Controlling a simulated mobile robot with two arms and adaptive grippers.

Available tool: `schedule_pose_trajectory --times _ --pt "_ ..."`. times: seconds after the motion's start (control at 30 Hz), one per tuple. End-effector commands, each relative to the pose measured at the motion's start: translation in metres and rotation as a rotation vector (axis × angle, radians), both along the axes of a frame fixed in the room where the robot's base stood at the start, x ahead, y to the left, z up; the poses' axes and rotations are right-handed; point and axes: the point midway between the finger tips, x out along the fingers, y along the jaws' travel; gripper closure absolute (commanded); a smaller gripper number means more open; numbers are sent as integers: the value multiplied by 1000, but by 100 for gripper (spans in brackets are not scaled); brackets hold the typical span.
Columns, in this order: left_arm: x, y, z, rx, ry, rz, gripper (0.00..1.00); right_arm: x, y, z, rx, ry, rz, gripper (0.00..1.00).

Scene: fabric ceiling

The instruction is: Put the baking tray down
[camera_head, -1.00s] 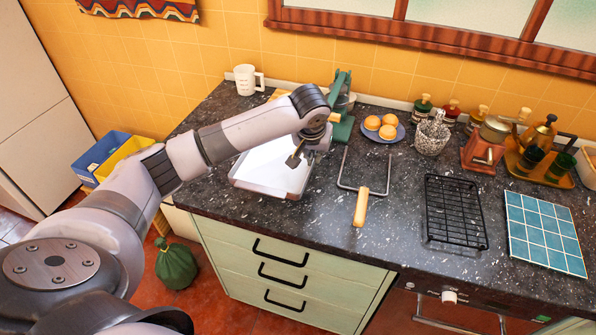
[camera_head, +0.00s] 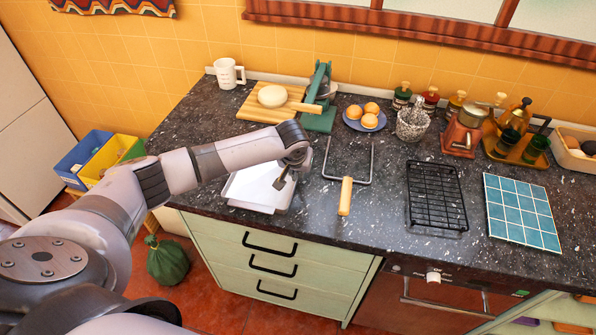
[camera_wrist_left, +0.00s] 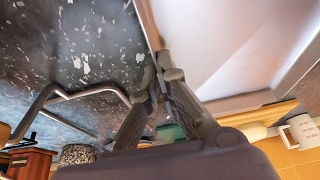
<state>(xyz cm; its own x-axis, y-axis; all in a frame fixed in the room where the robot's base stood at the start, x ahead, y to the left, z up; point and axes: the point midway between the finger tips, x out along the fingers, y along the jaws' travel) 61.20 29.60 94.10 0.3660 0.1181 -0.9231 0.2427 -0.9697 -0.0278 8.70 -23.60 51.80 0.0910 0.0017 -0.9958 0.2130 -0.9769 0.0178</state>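The baking tray (camera_head: 240,190) is a pale, shallow rectangular pan at the left front of the dark speckled counter (camera_head: 330,215), close to its front edge. It looks level and low over the counter, but I cannot tell whether it touches. My left gripper (camera_head: 282,180) is at the tray's right rim. In the left wrist view, the fingers (camera_wrist_left: 161,76) are closed together on the rim of the tray (camera_wrist_left: 240,50). The arm hides part of the tray's back edge. My right gripper is not in view.
Behind the tray are a wooden board (camera_head: 255,105) with a dough ball (camera_head: 272,95), a green press (camera_head: 320,100) and a white mug (camera_head: 229,73). To the right are a wood-handled wire tool (camera_head: 346,196), a plate of orange buns (camera_head: 366,118), a black rack (camera_head: 437,195) and a blue tiled board (camera_head: 522,211).

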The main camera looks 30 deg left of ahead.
Motion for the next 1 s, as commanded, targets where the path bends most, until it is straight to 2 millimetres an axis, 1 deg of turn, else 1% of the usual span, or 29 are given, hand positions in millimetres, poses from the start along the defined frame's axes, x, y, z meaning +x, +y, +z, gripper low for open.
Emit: schedule_pose_trajectory --times 0.03,0.1,0.4,0.67,0.77,0.87,0.97,1.0 --pt "0 0 -2 0 0 0 100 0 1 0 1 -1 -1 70" --pt "0 0 -2 0 1 0 94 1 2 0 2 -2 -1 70" --pt "0 0 -2 0 1 0 75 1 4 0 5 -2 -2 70" --pt "0 0 -1 0 1 0 75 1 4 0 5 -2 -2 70" --pt "-1 0 3 -1 0 -1 75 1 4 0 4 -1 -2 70" --pt "-5 -2 14 -1 0 -2 75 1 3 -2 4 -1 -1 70" --pt "-12 -4 31 -1 -2 -2 75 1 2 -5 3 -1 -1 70" --pt "-15 -5 39 -2 -3 -1 75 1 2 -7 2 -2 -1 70"
